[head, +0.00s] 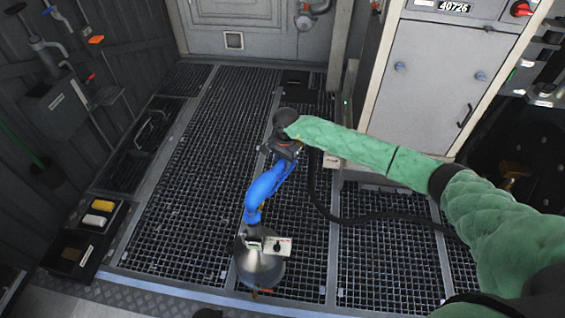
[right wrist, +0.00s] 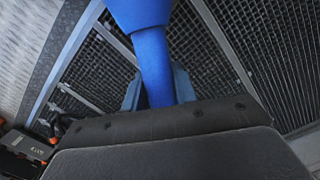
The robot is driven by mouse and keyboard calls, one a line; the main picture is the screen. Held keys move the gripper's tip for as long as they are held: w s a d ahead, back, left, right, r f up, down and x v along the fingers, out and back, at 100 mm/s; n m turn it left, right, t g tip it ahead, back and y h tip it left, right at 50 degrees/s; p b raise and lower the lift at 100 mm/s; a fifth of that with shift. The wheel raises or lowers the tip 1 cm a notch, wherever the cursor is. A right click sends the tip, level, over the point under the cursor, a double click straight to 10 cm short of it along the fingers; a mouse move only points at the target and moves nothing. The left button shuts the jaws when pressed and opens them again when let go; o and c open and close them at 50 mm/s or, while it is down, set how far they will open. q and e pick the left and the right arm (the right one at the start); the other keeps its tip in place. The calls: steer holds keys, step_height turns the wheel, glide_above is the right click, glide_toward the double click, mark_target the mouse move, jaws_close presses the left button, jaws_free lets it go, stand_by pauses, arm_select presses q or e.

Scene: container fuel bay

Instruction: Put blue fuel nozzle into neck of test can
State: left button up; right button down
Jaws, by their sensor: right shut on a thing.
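The blue fuel nozzle (head: 265,188) is held by my right gripper (head: 286,149), which is shut on its upper part. The nozzle slants down and its lower end is just above or at the top of the test can (head: 259,270). The can is a grey metal cone with a narrow neck and a small white label near the top, standing on the grating. I cannot tell whether the nozzle's tip is inside the neck. In the right wrist view the blue nozzle (right wrist: 155,65) runs down behind the dark gripper body, and its tip is hidden. My left gripper is not in view.
A black hose (head: 375,219) curves over the grating floor on the right. A pale cabinet (head: 430,80) stands at the back right. A dark tray (head: 75,250) with a yellow and a white item sits at the left. The grating (head: 190,170) left of the can is clear.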

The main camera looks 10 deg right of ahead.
steer(key=shift+f+b, duration=1.5)
steer(key=shift+f, duration=0.2)
steer(key=c, duration=1)
jaws_free()
steer(key=shift+w+d+r+b, duration=0.15)
steer(key=shift+r+b, duration=0.3)
steer(key=shift+r, duration=1.55)
steer(key=shift+w+d+r+b, duration=0.15)
steer(key=shift+r+b, duration=0.25)
steer(key=shift+r, duration=1.55)
